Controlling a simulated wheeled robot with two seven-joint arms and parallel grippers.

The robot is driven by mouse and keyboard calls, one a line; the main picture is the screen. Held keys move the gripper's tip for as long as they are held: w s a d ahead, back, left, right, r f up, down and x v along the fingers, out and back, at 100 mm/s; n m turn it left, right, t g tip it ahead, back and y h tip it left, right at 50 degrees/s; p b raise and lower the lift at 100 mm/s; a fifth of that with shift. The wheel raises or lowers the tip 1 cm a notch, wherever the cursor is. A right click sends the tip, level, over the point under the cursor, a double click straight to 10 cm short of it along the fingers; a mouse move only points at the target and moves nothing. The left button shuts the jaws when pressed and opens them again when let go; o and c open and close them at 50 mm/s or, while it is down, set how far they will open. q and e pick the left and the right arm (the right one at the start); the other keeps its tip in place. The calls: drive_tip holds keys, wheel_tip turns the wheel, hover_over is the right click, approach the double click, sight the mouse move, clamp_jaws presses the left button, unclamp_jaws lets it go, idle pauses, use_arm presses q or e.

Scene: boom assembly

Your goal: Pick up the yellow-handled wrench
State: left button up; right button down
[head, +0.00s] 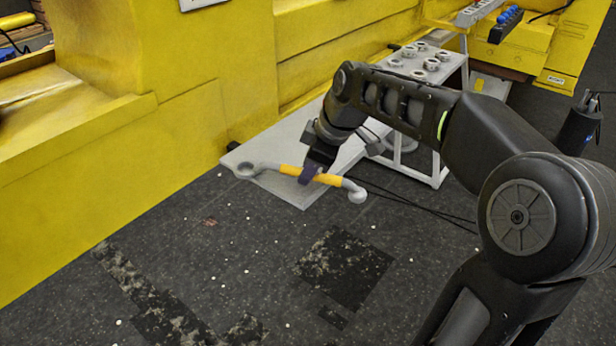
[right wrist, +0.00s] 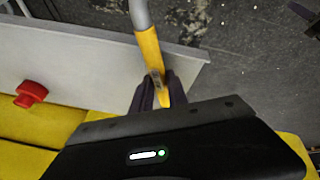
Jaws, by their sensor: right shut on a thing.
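The yellow-handled wrench (head: 289,170) has a yellow grip and grey ends, with a ring end at the left and a smaller end at the right. In the head view my right gripper (head: 312,174) is shut around the yellow grip, toward its right part. The wrench appears held above a light grey board, though the exact height is hard to tell. In the right wrist view the yellow handle (right wrist: 149,50) passes between the dark fingers (right wrist: 154,92), and its grey shaft runs off the top edge. My left gripper is not in view.
The light grey board (head: 300,192) lies beside the big yellow machine (head: 180,130). A white table (head: 440,82) with several metal rings stands behind my right arm. A red knob (right wrist: 31,93) shows in the right wrist view. Dark speckled floor in front is mostly clear; black cables cross it.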

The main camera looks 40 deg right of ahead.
drive_tip(key=shift+r, duration=0.15)
idle(0.6)
wheel_tip(320, 180, up, 10)
idle(0.5)
idle(0.3)
drive_tip(key=c, duration=1.8)
unclamp_jaws()
drive_tip(key=shift+c, duration=0.2)
clamp_jaws()
